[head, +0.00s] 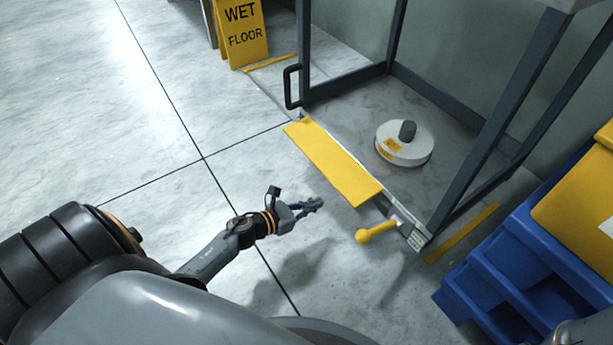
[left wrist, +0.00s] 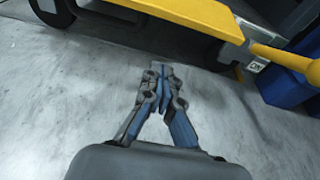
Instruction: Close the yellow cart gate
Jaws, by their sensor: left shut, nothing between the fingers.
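The yellow gate (head: 332,162) is a flat panel along the low front edge of a dark-framed cart (head: 505,115). It appears folded down and outward, leaving the cart's front open above it. A yellow handle (head: 378,232) sticks out at its near right end. My left gripper (head: 308,207) is shut and empty, in front of the gate and apart from it, left of the handle. In the left wrist view the closed fingertips (left wrist: 163,70) point toward the gate (left wrist: 190,12), with the handle (left wrist: 285,57) at the right. My right gripper is out of view.
A white round object with a dark knob (head: 404,143) sits inside the cart. Blue bins (head: 520,265) with a yellow one (head: 580,205) stand at the right. A wet floor sign (head: 242,30) stands at the back. The floor at left is clear.

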